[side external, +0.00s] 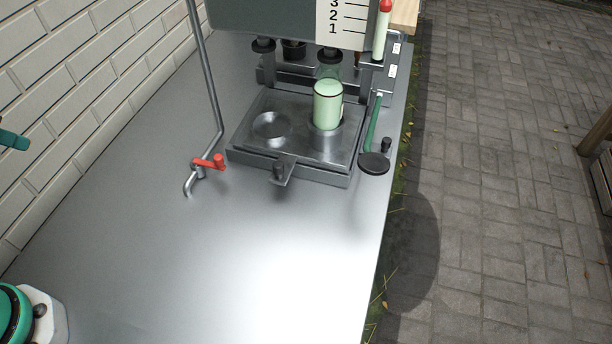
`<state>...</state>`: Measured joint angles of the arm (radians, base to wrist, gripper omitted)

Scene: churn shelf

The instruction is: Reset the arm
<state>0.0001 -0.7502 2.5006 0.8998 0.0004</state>
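A small teal part (14,140) pokes in at the left edge, in front of the white brick wall. It may be the end of my arm, but too little shows to tell whether it is my gripper or whether it is open or shut. It is well apart from the machine and touches nothing that I can see. A teal and white part in the bottom left corner looks like my base.
A pale green container (328,104) stands upright on the right of a metal platform (262,158); a round recess (269,125) is empty. A red-handled tap (208,162) stands to its left. A green-handled lever (373,123) is at its right. The front counter (230,250) is clear.

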